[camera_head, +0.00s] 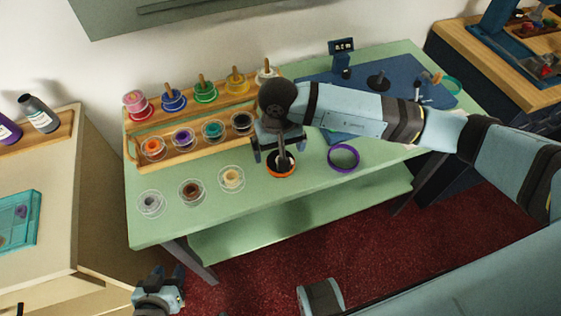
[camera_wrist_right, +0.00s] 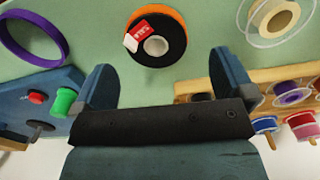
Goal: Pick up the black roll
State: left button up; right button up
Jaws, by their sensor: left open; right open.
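The black roll (camera_head: 271,167) lies on the green counter with an orange ring around its edge, near the front middle. In the right wrist view the black roll (camera_wrist_right: 173,40) shows a white core and a red-and-white label. My right gripper (camera_head: 281,152) is open above the roll and partly covers it in the head view. In the right wrist view, the roll is just beyond the open fingers (camera_wrist_right: 164,68), with nothing between them. My left gripper (camera_head: 167,272) is open and empty, low in front of the counter at the left.
A purple ring (camera_head: 343,157) lies right of the roll. Clear-rimmed spools, including a cream one (camera_head: 231,178), lie to its left. A wooden rack (camera_head: 185,153) of coloured spools stands behind. A blue mat (camera_head: 355,73) with small items covers the counter's back right.

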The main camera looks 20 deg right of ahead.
aim_at(272, 159)
jog(key=shift+d+f, duration=0.2)
jog(key=shift+f, duration=2.5)
jog(key=c, duration=1)
